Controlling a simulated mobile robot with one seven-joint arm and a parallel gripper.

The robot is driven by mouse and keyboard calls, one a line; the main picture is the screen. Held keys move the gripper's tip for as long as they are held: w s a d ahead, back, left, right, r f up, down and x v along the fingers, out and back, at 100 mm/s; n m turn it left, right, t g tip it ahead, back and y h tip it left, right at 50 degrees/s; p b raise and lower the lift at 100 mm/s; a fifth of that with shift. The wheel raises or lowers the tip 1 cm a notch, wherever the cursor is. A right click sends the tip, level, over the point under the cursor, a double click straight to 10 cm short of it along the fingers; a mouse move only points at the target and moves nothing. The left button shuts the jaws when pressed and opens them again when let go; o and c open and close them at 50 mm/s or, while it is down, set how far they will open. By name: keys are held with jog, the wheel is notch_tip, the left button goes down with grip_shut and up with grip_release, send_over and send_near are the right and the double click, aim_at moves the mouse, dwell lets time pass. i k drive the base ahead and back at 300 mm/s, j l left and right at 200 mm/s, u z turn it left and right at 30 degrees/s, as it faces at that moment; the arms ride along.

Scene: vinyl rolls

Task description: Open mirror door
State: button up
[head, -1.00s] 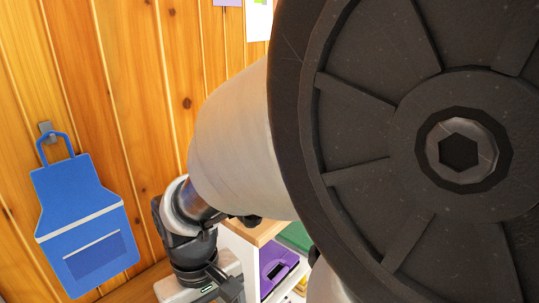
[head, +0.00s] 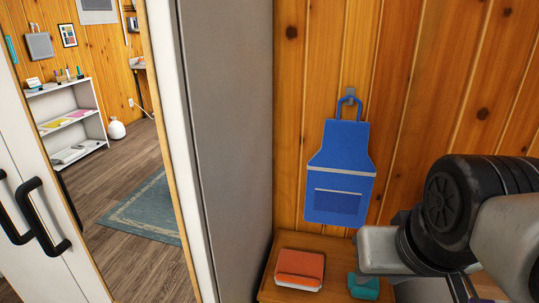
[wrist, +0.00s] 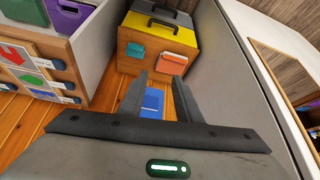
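The mirror door (head: 125,140), a tall mirror in a white and wood-edged frame, stands at the left in the head view and reflects a room. It looks closed. A black bar handle (head: 42,215) sits on the white strip left of the glass, and a second black handle (head: 12,215) is beside it. Part of the mirror shows at the right edge of the wrist view (wrist: 290,70). My gripper (wrist: 158,80) is open and empty in the wrist view, its two fingers apart. It is away from the handles. Its fingertips cannot be made out in the head view.
A grey cabinet side (head: 232,140) stands right of the mirror. A blue apron (head: 340,175) hangs on the wood wall. A wooden stand (head: 268,285) carries an orange item (head: 300,268) and a teal item (head: 363,285). A white drawer unit (wrist: 85,50) is at left in the wrist view.

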aim_at(95, 124)
jog(key=u, duration=0.45)
jog(key=i+j+u, duration=0.1)
jog(key=u, duration=0.35)
jog(key=i+u, duration=0.1)
jog(key=u, duration=0.4)
jog(key=i+u, duration=0.1)
jog(key=u, duration=0.35)
jog(key=j+u, duration=0.45)
jog(key=j, duration=0.45)
jog(key=i+u, duration=0.15)
jog(key=i+j, duration=0.05)
jog(key=i, duration=0.05)
